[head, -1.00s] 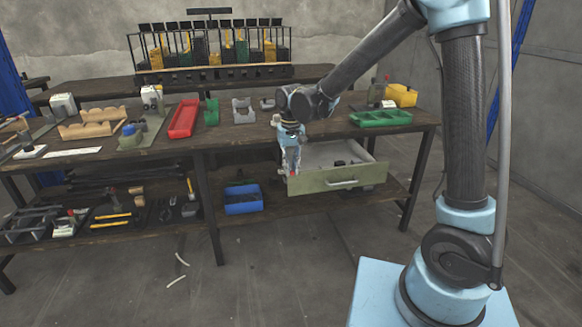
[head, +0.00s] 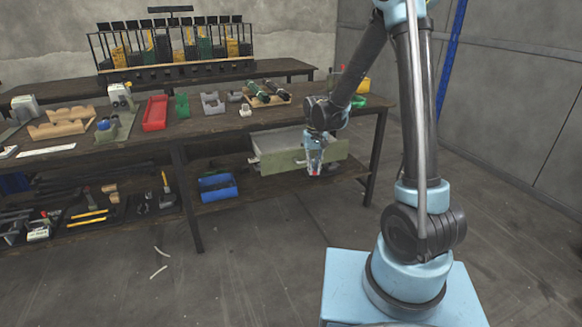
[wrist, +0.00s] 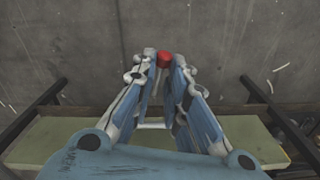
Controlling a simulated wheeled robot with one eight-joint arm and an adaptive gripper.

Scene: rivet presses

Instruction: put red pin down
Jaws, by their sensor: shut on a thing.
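My gripper (head: 315,172) hangs in front of the open green drawer (head: 331,150), below the bench top. In the wrist view my gripper (wrist: 163,66) is shut on the red pin (wrist: 163,60). The pin's red end shows between the fingertips, over bare grey floor. The rest of the pin is mostly hidden by the fingers. The drawer front also shows in the wrist view (wrist: 55,139), behind the fingers.
The wooden bench (head: 215,121) carries a red tray (head: 155,113), grey holders and a wooden rack (head: 265,95) with dark green-capped tools. A blue bin (head: 217,187) stands on the lower shelf.

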